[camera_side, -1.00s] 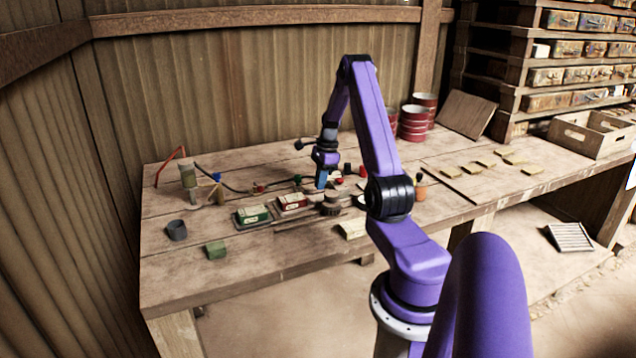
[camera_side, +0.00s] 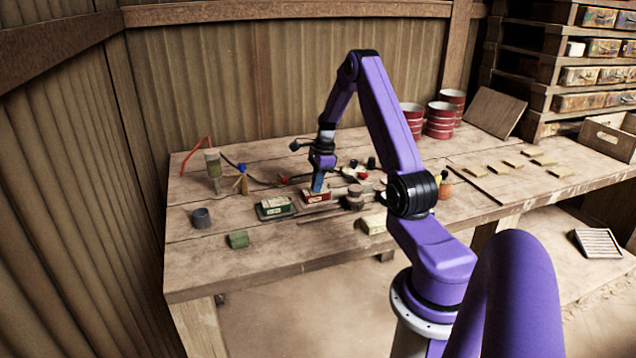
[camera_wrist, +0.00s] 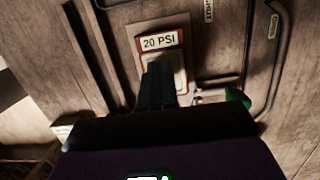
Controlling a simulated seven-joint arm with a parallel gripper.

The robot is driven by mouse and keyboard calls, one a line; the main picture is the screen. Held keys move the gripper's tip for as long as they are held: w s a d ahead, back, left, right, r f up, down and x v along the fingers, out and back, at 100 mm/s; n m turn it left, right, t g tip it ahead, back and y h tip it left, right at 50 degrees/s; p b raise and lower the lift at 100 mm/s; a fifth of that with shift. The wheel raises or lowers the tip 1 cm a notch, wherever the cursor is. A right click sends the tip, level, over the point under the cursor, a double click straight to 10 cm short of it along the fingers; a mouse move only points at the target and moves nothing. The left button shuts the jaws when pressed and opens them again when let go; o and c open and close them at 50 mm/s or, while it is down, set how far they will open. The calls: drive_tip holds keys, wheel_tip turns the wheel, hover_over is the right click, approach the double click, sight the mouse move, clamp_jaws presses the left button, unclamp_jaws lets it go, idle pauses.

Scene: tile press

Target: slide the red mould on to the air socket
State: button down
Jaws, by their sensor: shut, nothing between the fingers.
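The red mould (camera_side: 313,198) sits on the bench just right of a green mould (camera_side: 274,208). In the wrist view the red mould (camera_wrist: 140,43) carries a "20 PSI" label and has a pale recessed face. My gripper (camera_side: 317,188) is shut, pointing down, with its blue-looking fingertips at the red mould. In the wrist view my gripper's dark fingers (camera_wrist: 157,75) cover part of the pale face; I cannot tell whether they touch it. I cannot pick out the air socket with certainty; a small metal fitting (camera_wrist: 208,97) shows beside the mould.
A dark round piece (camera_side: 354,200) stands right of the red mould. A grey cup (camera_side: 201,218) and a green block (camera_side: 238,240) lie at the left front. A dark hose (camera_wrist: 271,75) curves at right in the wrist view.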

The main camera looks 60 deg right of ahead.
drive_tip(key=shift+s+f, duration=0.1)
drive_tip(key=shift+f, duration=0.3)
